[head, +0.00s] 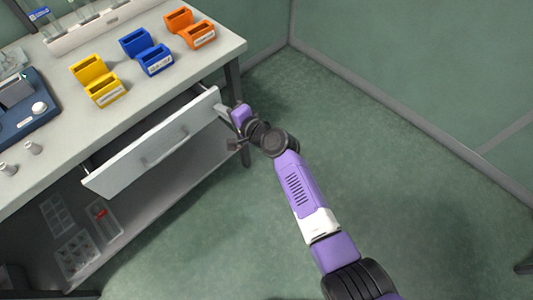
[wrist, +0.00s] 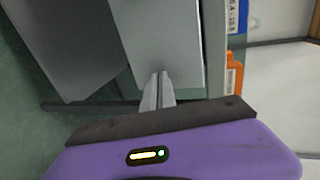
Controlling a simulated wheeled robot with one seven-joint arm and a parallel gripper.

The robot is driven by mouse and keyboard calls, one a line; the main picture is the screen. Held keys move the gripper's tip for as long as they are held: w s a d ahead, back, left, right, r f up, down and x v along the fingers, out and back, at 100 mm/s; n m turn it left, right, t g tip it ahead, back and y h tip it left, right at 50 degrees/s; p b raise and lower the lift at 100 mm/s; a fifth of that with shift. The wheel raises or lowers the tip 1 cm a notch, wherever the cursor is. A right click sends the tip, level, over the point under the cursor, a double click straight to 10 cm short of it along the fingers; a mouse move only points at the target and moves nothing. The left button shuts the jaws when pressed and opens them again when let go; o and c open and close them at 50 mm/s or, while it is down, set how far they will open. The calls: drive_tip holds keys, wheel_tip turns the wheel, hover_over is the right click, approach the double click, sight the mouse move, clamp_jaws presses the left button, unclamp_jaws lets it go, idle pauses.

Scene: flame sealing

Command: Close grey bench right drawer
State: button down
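The grey bench right drawer (head: 150,148) stands pulled out from under the bench top, its pale front panel and bar handle (head: 166,150) facing the room. My gripper (head: 220,106) is at the right end of the drawer front, away from the handle. In the wrist view its two grey fingers (wrist: 158,88) lie close together with nothing seen between them. Their tips reach a pale panel (wrist: 165,40), which looks like the drawer front. I cannot tell whether they touch it.
Yellow (head: 97,82), blue (head: 147,52) and orange (head: 190,28) holders stand on the bench top (head: 125,115). A lower shelf (head: 135,215) carries clear trays (head: 104,220). A bench leg (head: 235,80) is near my gripper. The green floor (head: 380,170) to the right is clear.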

drive_tip(key=b+x, duration=0.1)
drive_tip(key=x, duration=0.1)
drive_tip(key=r+b+x, duration=0.1)
drive_tip(key=x, duration=0.1)
drive_tip(key=b+x, duration=0.2)
drive_tip(key=shift+w+a+r, duration=0.15)
drive_tip(key=shift+w+a, duration=0.45)
drive_tip(key=shift+a, duration=0.05)
drive_tip(key=shift+w+r, duration=0.1)
drive_tip(key=shift+r, duration=0.25)
drive_tip(key=shift+a+r, duration=0.1)
